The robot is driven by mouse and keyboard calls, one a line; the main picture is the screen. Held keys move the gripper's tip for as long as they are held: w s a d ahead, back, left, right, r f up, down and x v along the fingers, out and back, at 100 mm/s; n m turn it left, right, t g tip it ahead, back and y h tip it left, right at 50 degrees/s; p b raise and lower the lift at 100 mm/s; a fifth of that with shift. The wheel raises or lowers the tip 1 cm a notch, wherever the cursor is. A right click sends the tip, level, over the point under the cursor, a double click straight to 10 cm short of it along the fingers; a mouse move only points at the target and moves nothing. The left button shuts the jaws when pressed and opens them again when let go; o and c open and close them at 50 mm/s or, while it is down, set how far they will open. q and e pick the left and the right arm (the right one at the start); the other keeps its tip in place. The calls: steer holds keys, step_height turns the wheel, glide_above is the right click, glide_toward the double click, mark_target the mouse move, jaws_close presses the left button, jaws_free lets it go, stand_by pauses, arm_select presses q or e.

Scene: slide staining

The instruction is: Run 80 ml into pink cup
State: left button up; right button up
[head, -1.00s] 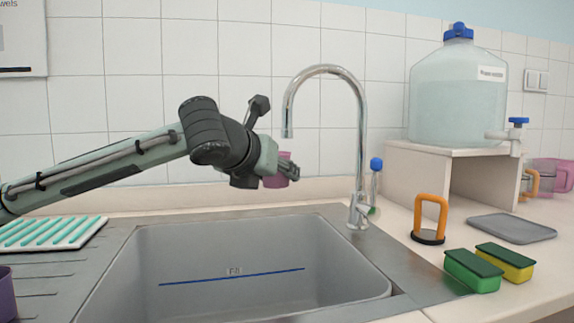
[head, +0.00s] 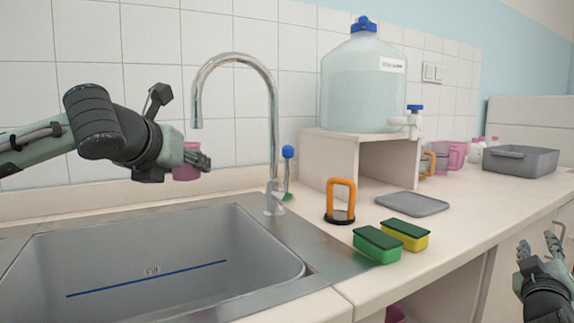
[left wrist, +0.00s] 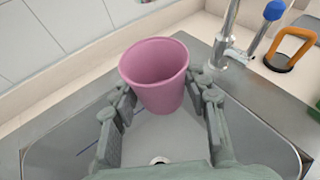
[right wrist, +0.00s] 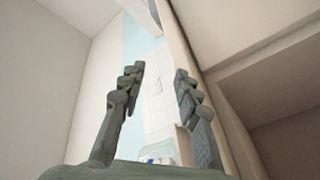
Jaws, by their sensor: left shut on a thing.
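A large water carboy (head: 362,88) with a blue cap stands on a shelf stand. Its white spigot with a blue handle (head: 414,108) points out at the right. The chrome faucet (head: 274,140) stands behind the sink. My right gripper (head: 538,247) is open and empty at the lower right; it also shows in the right wrist view (right wrist: 160,88).
The sink (head: 150,265) has a blue fill line. The counter right of the mat is clear.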

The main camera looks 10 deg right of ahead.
step_height(320, 180, up, 13)
steer(key=d+m+t+h, duration=0.1)
steer(key=d+t+h, duration=0.1)
steer(key=w+a+r+n+t+y, duration=0.1)
steer(key=w+a+r+t+y, duration=0.1)
steer(key=w+a+y, duration=0.45)
steer(key=w+a+r+t+y, duration=0.2)
steer(key=w+a+r+y, duration=0.1)
steer(key=a, duration=0.6)
steer(key=n+g+y, duration=0.5)
steer(key=n+y, duration=0.3)
steer(key=y, duration=0.8)
glide_toward(289, 165)
steer(key=x, duration=1)
steer(key=shift+w+a, duration=0.15)
steer(key=shift+w, duration=0.2)
jaws_close()
